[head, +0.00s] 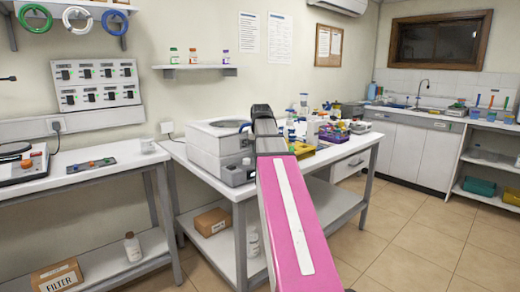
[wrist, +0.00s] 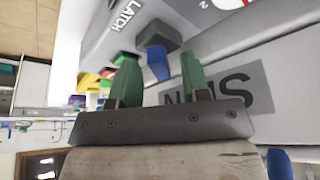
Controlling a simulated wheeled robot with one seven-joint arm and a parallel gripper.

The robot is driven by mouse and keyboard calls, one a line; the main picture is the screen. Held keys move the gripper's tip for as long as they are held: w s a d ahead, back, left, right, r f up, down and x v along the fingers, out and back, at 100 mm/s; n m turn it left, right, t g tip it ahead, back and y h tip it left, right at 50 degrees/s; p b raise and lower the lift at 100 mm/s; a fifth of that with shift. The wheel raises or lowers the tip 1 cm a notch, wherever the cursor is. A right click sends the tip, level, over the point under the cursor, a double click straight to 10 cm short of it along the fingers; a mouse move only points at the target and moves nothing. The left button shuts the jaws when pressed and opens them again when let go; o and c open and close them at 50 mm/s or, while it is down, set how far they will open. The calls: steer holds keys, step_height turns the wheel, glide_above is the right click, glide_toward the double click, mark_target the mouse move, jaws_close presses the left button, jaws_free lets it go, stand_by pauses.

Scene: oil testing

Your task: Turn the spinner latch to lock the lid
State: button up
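The spinner (head: 212,150) is a grey-white box-shaped machine on the white bench, left of my arm in the head view. In the wrist view its pale body carries the word LATCH and a grey label reading SPIN, upside down. The latch (wrist: 157,60) is a dark grey block with a blue part. My gripper (wrist: 158,80) has two green fingers, spread apart, with the blue part between them in the picture. I cannot tell whether either finger touches it. In the head view my arm hides the gripper and latch. The lid's state is not clear.
The white bench (head: 328,156) holds several bottles and coloured racks right of my arm, including a yellow one (head: 302,149). The tiled floor (head: 400,245) at right is clear.

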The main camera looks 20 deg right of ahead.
steer(key=v, duration=1)
steer(key=shift+s+r, duration=0.2)
steer(key=shift+r, duration=0.15)
steer(key=shift+c, duration=0.3)
